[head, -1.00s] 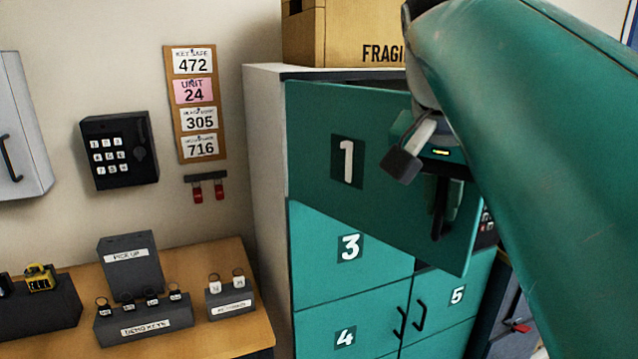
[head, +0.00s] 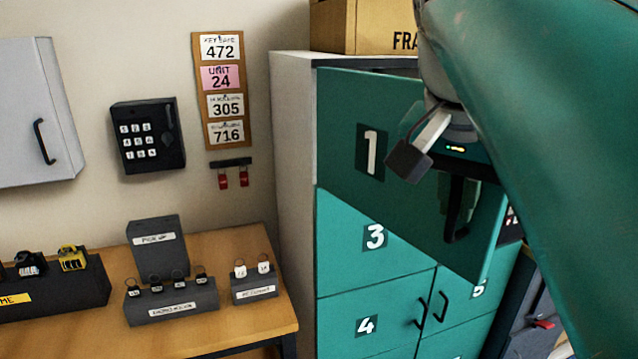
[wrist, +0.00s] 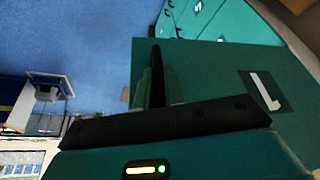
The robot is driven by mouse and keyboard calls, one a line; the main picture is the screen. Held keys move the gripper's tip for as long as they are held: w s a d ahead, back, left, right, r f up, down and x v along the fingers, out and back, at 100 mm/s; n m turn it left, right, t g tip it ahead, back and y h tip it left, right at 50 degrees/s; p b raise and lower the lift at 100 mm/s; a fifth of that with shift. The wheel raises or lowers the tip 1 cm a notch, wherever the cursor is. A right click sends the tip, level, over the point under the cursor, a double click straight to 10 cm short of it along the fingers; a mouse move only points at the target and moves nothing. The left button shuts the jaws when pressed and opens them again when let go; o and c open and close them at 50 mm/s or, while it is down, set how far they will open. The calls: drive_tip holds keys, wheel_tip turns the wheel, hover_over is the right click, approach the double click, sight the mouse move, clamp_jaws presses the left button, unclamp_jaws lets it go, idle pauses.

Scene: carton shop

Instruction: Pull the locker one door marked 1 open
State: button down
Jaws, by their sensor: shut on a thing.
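The locker one door (head: 345,130), teal with a white 1 on a dark square, stands swung out from the locker cabinet, hinged on its left side. Its dark handle (head: 455,215) is near the door's free right edge. My gripper (head: 462,190) is at this handle, partly hidden by my wrist in the head view. In the wrist view my gripper's fingers (wrist: 155,92) are shut around the dark handle (wrist: 154,58), and the door (wrist: 225,85) with its 1 fills the right side. The door's inside is hidden.
Doors 3 (head: 350,245) and 4 (head: 345,325) below are shut. A cardboard box (head: 365,25) stands on the cabinet. A wooden table (head: 235,325) with key holders is left of the lockers. A keypad box (head: 148,135) hangs on the wall. Blue floor (wrist: 75,35) shows clear in the wrist view.

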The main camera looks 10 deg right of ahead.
drive_tip(key=c, duration=1.5)
unclamp_jaws()
